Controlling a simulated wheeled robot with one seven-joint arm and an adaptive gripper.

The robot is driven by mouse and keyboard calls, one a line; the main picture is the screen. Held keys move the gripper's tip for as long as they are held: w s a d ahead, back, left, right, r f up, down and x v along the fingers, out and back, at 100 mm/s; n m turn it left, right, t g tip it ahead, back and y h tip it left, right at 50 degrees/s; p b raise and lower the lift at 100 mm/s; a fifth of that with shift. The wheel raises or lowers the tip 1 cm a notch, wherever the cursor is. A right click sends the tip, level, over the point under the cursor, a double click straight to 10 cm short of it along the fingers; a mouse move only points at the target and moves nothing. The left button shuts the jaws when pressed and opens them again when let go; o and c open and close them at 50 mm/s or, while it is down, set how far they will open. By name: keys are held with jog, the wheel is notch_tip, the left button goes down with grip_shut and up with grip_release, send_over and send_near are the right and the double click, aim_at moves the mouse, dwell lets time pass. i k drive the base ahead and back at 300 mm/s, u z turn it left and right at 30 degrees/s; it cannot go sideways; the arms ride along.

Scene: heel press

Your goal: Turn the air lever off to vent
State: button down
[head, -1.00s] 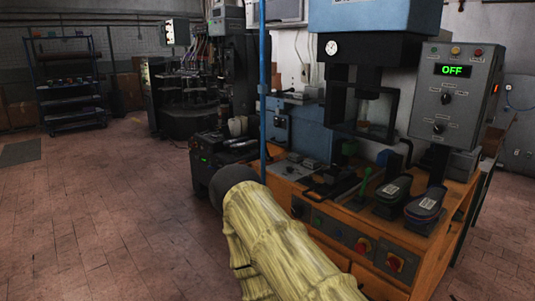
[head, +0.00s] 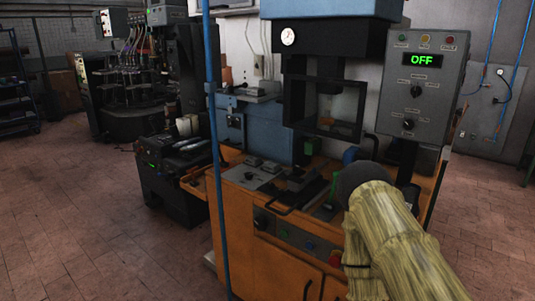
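The air lever cannot be made out for certain. On the white wall at the far right, blue air pipes (head: 488,65) run down to small fittings and a curved black hose (head: 508,88), too small to read clearly. The press control box (head: 425,85) shows a green "OFF" display (head: 422,60). My arm, in a pale yellow sleeve (head: 400,240) with a dark rounded end, rises from the lower right in front of the bench. No gripper fingers show.
The blue and black press (head: 335,35) stands on an orange bench (head: 262,250). A thin blue pole (head: 215,150) stands at the bench's left front. Brick floor (head: 70,210) is clear on the left. Dark machines (head: 130,100) stand behind.

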aim_at(222, 158)
jog(key=z, duration=0.15)
jog(key=i, duration=1.25)
jog(key=u, duration=0.55)
